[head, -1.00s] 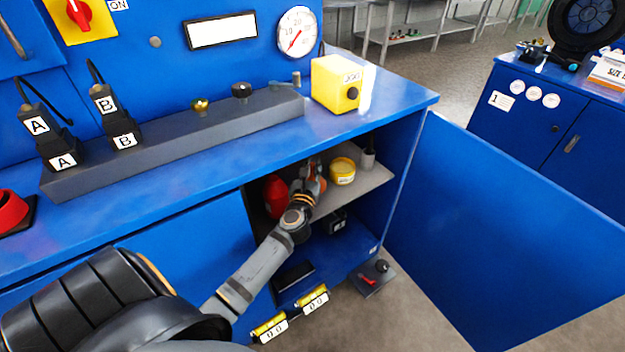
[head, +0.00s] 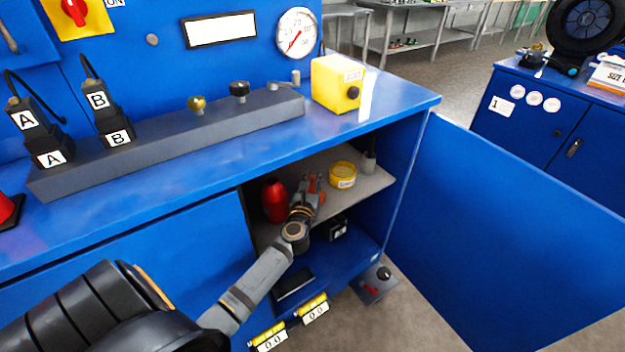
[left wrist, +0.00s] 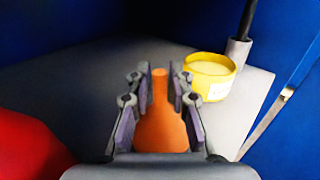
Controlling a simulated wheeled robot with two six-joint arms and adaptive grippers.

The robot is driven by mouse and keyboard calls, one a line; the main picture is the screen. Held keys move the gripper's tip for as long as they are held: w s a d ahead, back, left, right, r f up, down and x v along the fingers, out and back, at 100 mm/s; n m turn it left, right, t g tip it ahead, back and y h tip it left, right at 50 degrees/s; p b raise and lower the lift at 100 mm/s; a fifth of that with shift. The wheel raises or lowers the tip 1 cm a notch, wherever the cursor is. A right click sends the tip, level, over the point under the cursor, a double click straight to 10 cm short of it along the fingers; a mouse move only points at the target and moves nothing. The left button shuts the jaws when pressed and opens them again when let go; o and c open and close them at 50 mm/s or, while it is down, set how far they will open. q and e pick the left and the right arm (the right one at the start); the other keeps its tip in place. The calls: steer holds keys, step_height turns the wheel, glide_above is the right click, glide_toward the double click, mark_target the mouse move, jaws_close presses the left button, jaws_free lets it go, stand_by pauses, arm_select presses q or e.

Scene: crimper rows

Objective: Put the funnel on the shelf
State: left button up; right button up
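The orange funnel (left wrist: 162,125) shows between the fingers of my left gripper (left wrist: 161,95) in the left wrist view, narrow spout toward the fingertips and wider body nearer the camera. The finger pads lie close along both sides of it, and the gripper looks shut on it. In the head view the left gripper (head: 309,183) is inside the open cabinet over the grey shelf (head: 364,188), with the funnel (head: 320,196) partly hidden by the fingers. Whether the funnel touches the shelf is unclear. My right gripper is not in view.
A red object (head: 274,200) stands left of the gripper. A yellow tin (head: 342,175) and a grey cup (head: 368,162) stand to its right. The blue door (head: 500,220) is swung open on the right. Bare shelf lies between the gripper and tin.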

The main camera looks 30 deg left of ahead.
arm_select(q)
steer(key=shift+o, duration=0.7)
steer(key=shift+r, duration=0.1)
steer(key=shift+r+p, duration=0.25)
steer(key=shift+p, duration=0.05)
steer(key=b+v, duration=0.1)
steer(key=v, duration=1.1)
steer(key=shift+f, duration=0.1)
